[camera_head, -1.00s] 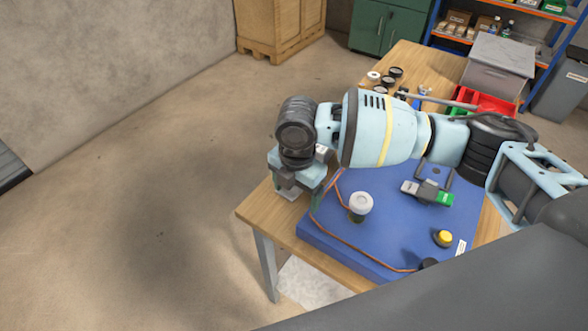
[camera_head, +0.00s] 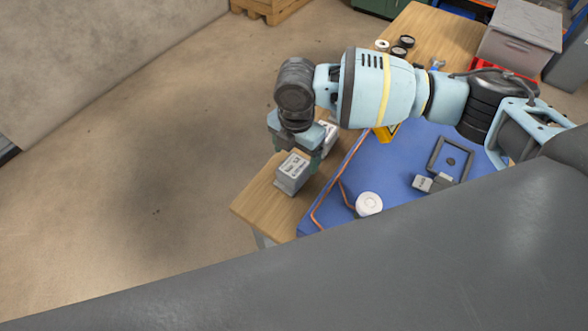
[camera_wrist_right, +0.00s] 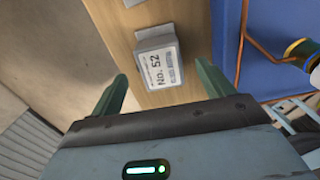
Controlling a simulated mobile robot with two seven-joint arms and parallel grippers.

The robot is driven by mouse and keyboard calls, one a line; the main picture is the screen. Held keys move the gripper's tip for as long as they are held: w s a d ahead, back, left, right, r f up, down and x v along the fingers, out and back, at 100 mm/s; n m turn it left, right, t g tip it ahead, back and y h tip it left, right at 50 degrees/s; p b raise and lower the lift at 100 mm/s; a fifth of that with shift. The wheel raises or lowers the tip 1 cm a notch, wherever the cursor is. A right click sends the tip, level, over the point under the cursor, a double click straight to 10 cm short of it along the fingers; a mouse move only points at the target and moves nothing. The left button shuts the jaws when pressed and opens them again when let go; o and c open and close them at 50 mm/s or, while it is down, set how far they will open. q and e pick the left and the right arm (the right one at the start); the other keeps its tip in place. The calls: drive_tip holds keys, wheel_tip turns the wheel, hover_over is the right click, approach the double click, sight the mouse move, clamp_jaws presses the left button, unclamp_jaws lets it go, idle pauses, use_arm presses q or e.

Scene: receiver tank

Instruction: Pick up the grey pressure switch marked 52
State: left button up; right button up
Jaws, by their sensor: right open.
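The grey pressure switch marked 52 (camera_wrist_right: 158,62) lies on the wooden bench top in the right wrist view, its label reading "No. 52". In the head view a grey block-shaped device (camera_head: 293,172) stands near the bench's left corner, below my right gripper (camera_head: 300,150). In the wrist view my right gripper (camera_wrist_right: 162,88) is open, with its two green fingers apart on either side of the switch's near end. Nothing is held between them. In the head view the wrist hides most of the fingers. My left gripper is not in view.
The blue panel (camera_head: 390,165) lies right of the switch, with a copper pipe (camera_head: 345,170) along its edge and a white-capped part (camera_head: 369,203) on it. The wooden bench (camera_head: 262,200) ends close to the switch's left. Black rings (camera_head: 402,45) lie farther back.

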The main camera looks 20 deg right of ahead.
sight(294, 165)
drive_tip(key=shift+s+a+f, duration=0.1)
drive_tip(key=shift+a+f, duration=0.05)
drive_tip(key=shift+f, duration=1.25)
drive_tip(key=shift+s+a+f, duration=0.1)
drive_tip(key=shift+f, duration=1.25)
drive_tip(key=c, duration=1.3)
drive_tip(key=shift+r, duration=0.15)
wheel_tip(294, 165, up, 10)
drive_tip(key=shift+f+p, duration=0.1)
drive_tip(key=shift+p, duration=0.2)
